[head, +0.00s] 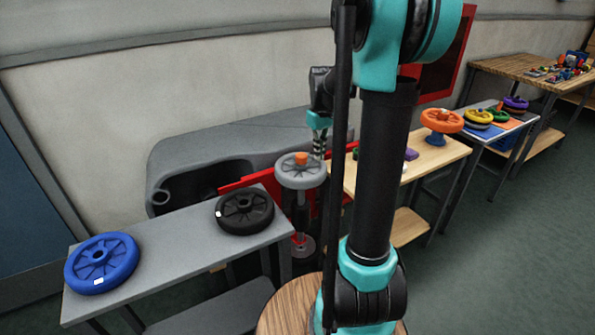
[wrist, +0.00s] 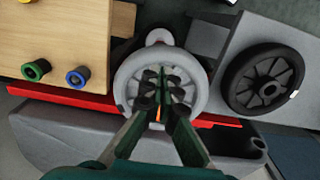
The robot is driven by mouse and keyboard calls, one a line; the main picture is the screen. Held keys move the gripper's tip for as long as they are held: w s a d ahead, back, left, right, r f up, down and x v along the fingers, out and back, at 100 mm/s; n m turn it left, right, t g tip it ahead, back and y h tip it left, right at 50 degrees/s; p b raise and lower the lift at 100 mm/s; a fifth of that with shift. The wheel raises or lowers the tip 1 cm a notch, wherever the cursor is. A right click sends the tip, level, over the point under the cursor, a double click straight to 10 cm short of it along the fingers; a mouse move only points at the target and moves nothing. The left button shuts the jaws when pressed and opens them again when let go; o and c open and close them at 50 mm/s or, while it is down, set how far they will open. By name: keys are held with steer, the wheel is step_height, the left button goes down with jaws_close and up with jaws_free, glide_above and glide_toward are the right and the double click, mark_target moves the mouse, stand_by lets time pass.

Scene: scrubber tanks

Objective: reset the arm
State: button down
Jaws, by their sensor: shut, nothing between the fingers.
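My arm rises through the middle of the head view and bends over at the top. My gripper (head: 319,150) hangs pointing down beside a light grey wheel (head: 290,176) with an orange hub top (head: 301,158). In the wrist view my gripper (wrist: 170,80) is shut and empty, its fingers in front of the same grey wheel (wrist: 133,88). The orange top (wrist: 157,113) shows partly between the finger links. I cannot tell whether the fingertips touch the wheel.
A grey bench (head: 180,255) at left holds a blue wheel (head: 101,262) and a black wheel (head: 245,208). A grey tank (head: 215,150) stands behind. Wooden table (head: 440,155) at right bears an orange handwheel (head: 441,120). Floor at right (head: 500,270) is clear.

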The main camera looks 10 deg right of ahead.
steer(key=s+a+f+m+t, duration=0.1)
steer(key=s+f, duration=0.3)
steer(key=s, duration=0.6)
steer(key=s+a+f+m+t, duration=0.2)
steer(key=s+a+f+t, duration=0.1)
steer(key=s, duration=0.8)
step_height(320, 180, down, 2)
steer(key=shift+s+a+f+m, duration=0.15)
steer(key=shift+s+a+m, duration=0.15)
steer(key=shift+a, duration=0.45)
